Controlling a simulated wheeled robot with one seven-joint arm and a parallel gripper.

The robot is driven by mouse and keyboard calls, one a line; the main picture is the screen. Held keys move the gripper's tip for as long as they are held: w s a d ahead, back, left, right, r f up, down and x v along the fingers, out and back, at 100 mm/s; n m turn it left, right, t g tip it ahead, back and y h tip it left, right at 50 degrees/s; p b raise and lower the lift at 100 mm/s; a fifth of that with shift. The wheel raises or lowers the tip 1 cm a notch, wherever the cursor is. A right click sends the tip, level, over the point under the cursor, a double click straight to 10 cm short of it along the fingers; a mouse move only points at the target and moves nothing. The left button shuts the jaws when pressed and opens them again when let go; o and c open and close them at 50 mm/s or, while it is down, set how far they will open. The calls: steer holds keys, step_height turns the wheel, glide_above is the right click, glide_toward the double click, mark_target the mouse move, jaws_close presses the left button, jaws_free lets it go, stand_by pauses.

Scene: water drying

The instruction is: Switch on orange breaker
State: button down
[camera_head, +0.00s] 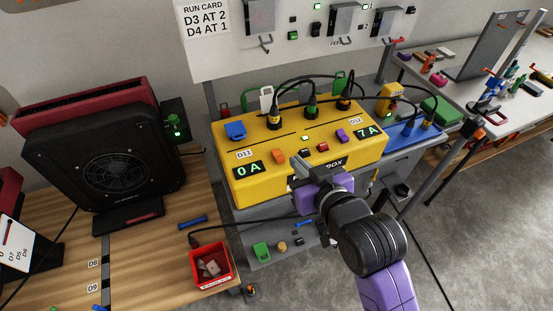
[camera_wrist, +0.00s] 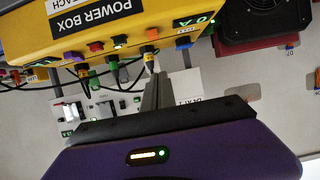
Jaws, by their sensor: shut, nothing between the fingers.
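The yellow power box (camera_head: 240,187) stands on a grey bench, with coloured breakers along its top. My gripper (camera_head: 297,162) is shut and empty at the box's front edge, just right of the orange breaker in the head view. In the wrist view its fingers (camera_wrist: 157,78) point toward the box near the orange breaker. I cannot tell whether they touch anything.
Nearby on the box are a blue breaker (camera_head: 235,130), a red breaker (camera_head: 322,147) and a purple breaker (camera_head: 342,135). Black cables rise from plugs behind them. The right display (camera_head: 369,131) reads "7 A". A black fan unit (camera_head: 108,150) stands left; a red bin (camera_head: 211,264) sits below it.

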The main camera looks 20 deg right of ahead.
steer(key=shift+w, duration=0.1)
steer(key=p, duration=0.1)
glide_above(278, 154)
steer(key=s, duration=0.4)
step_height(278, 154, down, 3)
steer(key=shift+w+f, duration=0.15)
step_height(278, 154, down, 2)
steer(key=shift+w+f+p, duration=0.1)
steer(key=shift+f+p, duration=0.1)
steer(key=shift+p, duration=0.15)
steer(key=shift+f, duration=0.95)
steer(key=shift+s+f, duration=0.25)
steer(key=shift+f, duration=0.15)
steer(key=shift+r, duration=0.1)
steer(key=shift+r+p, duration=0.65)
steer(key=shift+r, duration=0.05)
